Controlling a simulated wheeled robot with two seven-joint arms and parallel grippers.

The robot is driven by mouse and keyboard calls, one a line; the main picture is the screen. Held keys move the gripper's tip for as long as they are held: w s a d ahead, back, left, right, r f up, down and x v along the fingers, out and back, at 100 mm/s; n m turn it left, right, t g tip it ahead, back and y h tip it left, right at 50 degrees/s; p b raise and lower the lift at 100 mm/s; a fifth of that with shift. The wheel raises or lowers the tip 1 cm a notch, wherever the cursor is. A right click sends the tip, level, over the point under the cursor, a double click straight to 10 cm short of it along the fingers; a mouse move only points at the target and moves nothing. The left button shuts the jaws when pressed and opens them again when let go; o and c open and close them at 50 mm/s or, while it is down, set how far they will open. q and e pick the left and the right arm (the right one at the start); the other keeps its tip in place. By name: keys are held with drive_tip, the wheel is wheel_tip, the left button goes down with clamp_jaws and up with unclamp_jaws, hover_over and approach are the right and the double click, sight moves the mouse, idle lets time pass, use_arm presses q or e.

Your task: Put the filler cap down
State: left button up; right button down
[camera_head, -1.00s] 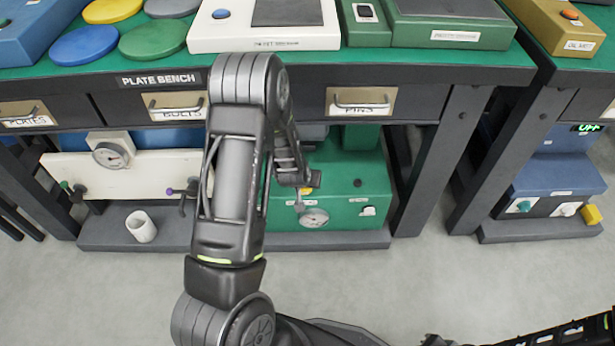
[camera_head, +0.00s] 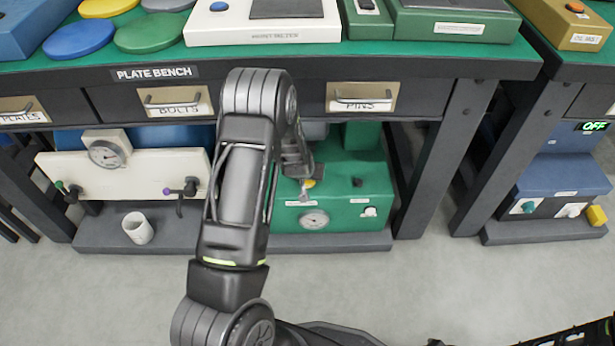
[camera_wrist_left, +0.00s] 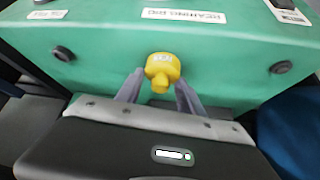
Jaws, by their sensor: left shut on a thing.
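The yellow filler cap (camera_wrist_left: 162,72) sits between the fingertips of my left gripper (camera_wrist_left: 160,88) in the left wrist view. It has a round lettered top and a narrower stub. Behind it is the green face of the green rig (camera_wrist_left: 215,50). I cannot tell whether the cap touches that face. In the head view the cap is a small yellow spot (camera_head: 310,183) at my left gripper (camera_head: 305,192), in front of the green rig (camera_head: 345,180) on the low shelf. My forearm hides part of the shelf. My right gripper is not in view.
The bench (camera_head: 300,105) overhangs the low shelf (camera_head: 100,235). A bench leg (camera_head: 440,160) stands right of the green rig. A blue unit (camera_head: 555,180) is farther right.

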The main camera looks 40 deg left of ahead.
use_arm(q)
drive_tip(key=shift+f, duration=0.15)
drive_tip(key=o, duration=1.3)
drive_tip(key=shift+r, duration=0.2)
drive_tip(key=shift+r, duration=0.25)
drive_tip(key=p+v, duration=0.5)
drive_tip(key=v, duration=0.6)
drive_tip(key=shift+s+d+r, duration=0.15)
drive_tip(key=shift+s+r, duration=0.1)
